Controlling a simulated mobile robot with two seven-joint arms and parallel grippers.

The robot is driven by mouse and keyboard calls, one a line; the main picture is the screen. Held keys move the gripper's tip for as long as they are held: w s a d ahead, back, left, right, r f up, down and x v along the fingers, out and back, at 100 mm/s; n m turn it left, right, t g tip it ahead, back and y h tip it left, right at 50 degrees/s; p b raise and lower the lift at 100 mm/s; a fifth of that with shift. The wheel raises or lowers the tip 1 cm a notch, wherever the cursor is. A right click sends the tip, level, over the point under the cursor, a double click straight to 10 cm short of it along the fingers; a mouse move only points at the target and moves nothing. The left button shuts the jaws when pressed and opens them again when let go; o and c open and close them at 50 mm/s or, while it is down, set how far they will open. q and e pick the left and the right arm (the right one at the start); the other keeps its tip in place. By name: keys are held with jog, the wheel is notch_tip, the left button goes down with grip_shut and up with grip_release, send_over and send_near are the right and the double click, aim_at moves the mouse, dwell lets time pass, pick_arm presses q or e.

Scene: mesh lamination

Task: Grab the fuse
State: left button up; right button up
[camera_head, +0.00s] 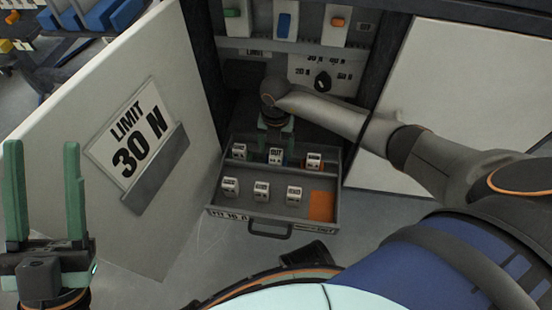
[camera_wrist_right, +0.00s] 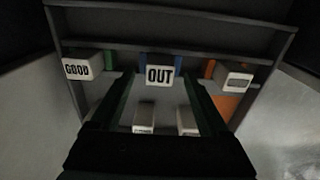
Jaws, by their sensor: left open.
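A white block-shaped fuse marked OUT (camera_head: 275,156) stands in the back row of the open drawer (camera_head: 215,209), and it also shows in the right wrist view (camera_wrist_right: 160,75). My right gripper (camera_head: 274,146) points down into the drawer at this fuse. In the right wrist view its two fingers (camera_wrist_right: 160,88) are apart, with the OUT fuse between or just beyond their tips and gaps at both sides. I cannot tell whether they touch it. My left gripper (camera_head: 44,146) is open and empty at the far left, its fingers pointing up.
Several other white fuses share the drawer, including one marked GOOD (camera_wrist_right: 82,66) and one at back right (camera_head: 314,160). An orange patch (camera_head: 321,206) lies at front right. The open cabinet door (camera_head: 190,95) is left of the drawer. A black knob (camera_head: 323,81) is above.

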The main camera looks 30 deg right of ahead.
grip_shut()
dwell(0.4)
dwell(0.4)
